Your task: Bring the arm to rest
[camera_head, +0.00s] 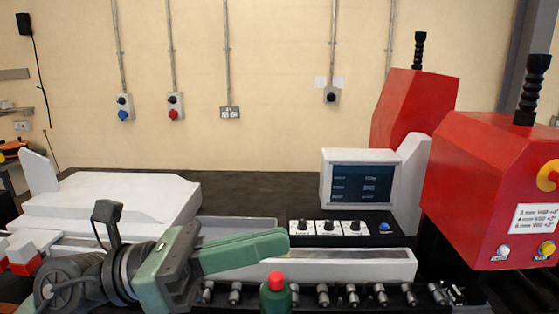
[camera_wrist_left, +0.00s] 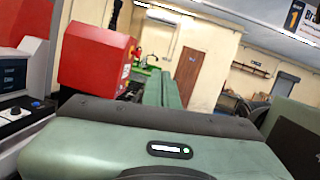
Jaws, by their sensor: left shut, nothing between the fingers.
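My left gripper (camera_head: 286,243) comes in from the left in the head view. Its green fingers are shut together with nothing between them and point right. They are in front of the white rail and the control panel of the busbar bender. In the left wrist view the green gripper body fills the bottom, and its closed fingers (camera_wrist_left: 163,88) point away from the camera. My right gripper is not in view.
The bender has a display (camera_head: 361,182), a knob panel (camera_head: 328,227) and red housings (camera_head: 493,190). A red-capped green bottle (camera_head: 276,296) stands just below the fingertips. A row of metal fittings (camera_head: 352,296) runs along the front. A white cover (camera_head: 115,200) lies left.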

